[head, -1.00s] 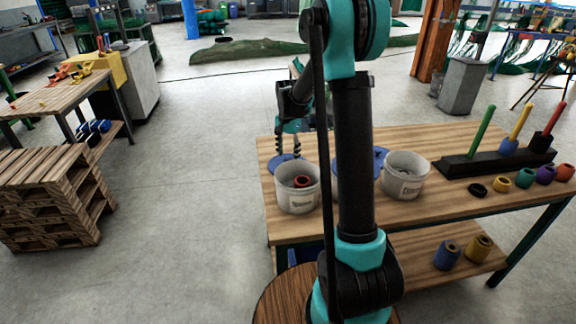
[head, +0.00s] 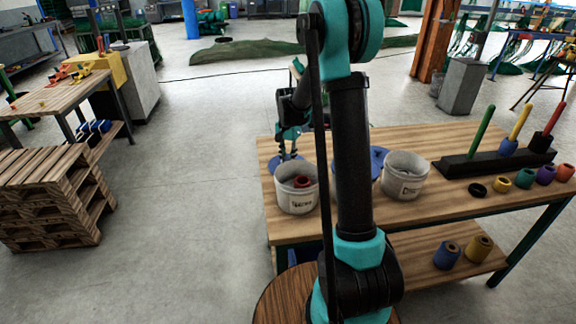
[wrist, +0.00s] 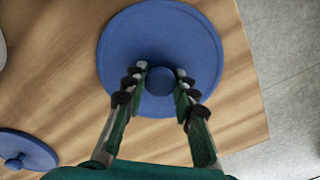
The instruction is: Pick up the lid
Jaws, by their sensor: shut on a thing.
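A round blue lid (head: 276,165) with a raised centre knob lies behind the left bucket in the head view, partly hidden by it. In the wrist view the lid (wrist: 160,35) shows nearly whole, close under my gripper (wrist: 160,76). The two fingers stand on either side of the knob, and my gripper is shut on it. In the head view my gripper (head: 287,153) points down at the lid. I cannot tell whether the lid touches the table. A second blue lid (head: 379,157) lies to the right, partly behind my arm; it also shows in the wrist view (wrist: 30,150).
The left bucket (head: 297,203) holds a red ring and stands just in front of the lid. Another bucket (head: 405,188) stands to the right. A black peg rack (head: 480,166) and several coloured spools are farther right on the wooden table (head: 390,222). Open floor lies left.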

